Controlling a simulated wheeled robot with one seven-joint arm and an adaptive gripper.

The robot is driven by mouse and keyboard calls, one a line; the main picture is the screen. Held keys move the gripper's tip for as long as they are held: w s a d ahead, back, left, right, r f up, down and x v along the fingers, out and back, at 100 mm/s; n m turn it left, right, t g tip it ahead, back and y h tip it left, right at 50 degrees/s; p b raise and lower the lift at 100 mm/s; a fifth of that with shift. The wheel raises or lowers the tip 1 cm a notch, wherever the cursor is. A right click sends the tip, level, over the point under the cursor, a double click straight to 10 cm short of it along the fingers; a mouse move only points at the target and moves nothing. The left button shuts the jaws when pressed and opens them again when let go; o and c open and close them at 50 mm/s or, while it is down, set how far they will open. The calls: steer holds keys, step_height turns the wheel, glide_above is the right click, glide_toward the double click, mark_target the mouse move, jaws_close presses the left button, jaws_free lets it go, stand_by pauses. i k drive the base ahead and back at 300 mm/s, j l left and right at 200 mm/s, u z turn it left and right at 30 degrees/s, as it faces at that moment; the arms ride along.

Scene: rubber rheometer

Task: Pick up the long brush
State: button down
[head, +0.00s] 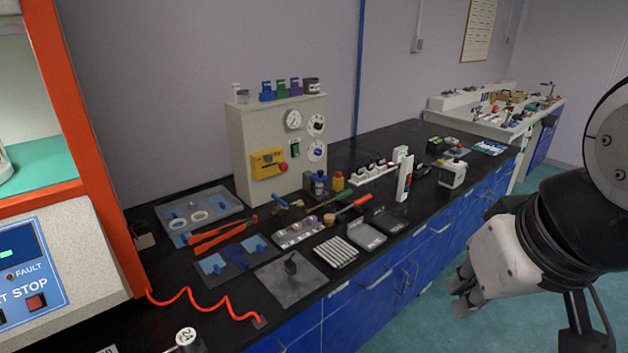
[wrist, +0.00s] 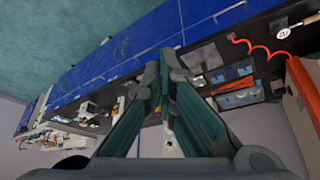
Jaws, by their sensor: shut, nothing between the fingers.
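The long brush cannot be singled out with certainty in the head view. One candidate is a thin olive stick (head: 323,203) lying slantwise on the black bench near the grey instrument box. Beside it lies a red-handled tool (head: 352,206) with a brown end. My gripper (head: 462,297) is at the right in the head view, in front of the blue cabinets and well away from both. In the wrist view its fingers (wrist: 166,62) are shut and empty. No brush can be made out in that tilted view.
The black bench (head: 222,313) is crowded. It holds a grey instrument box (head: 250,140), a grey tray (head: 233,203), orange-red tongs (head: 222,234), a ribbed white block (head: 336,252), dark trays (head: 362,237) and a white upright box (head: 404,179). An orange-framed machine (head: 83,150) stands at left. Floor shows at right.

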mark_target(328, 218)
steer(key=i+l+z, duration=0.15)
steer(key=i+z, duration=0.25)
steer(key=i, duration=0.3)
steer(key=i+z, duration=0.4)
steer(key=i, duration=0.3)
